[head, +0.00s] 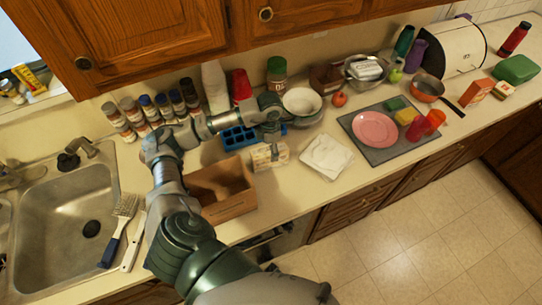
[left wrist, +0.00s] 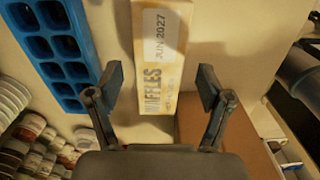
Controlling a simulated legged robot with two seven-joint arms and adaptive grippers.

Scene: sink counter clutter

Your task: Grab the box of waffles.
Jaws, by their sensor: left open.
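The box of waffles (head: 265,158) is a small pale yellow-and-white carton standing on the counter between the brown bin and the folded white cloth. In the left wrist view the box (left wrist: 162,45) shows its lettering "WAFFLES" and "JUN 2027". My left gripper (head: 270,132) is just above the box, pointing down. In the left wrist view the open fingers of my left gripper (left wrist: 160,77) stand on either side of the box, with a gap at each side. I cannot tell how far down they reach. My right gripper is not in view.
A blue ice tray (head: 236,138) lies behind the box, and a brown open bin (head: 230,208) is in front-left. White cloths (head: 327,156) lie to the right. Bowls (head: 302,101) and spice jars (head: 132,110) stand behind. The wooden cabinet (head: 150,35) overhangs the counter.

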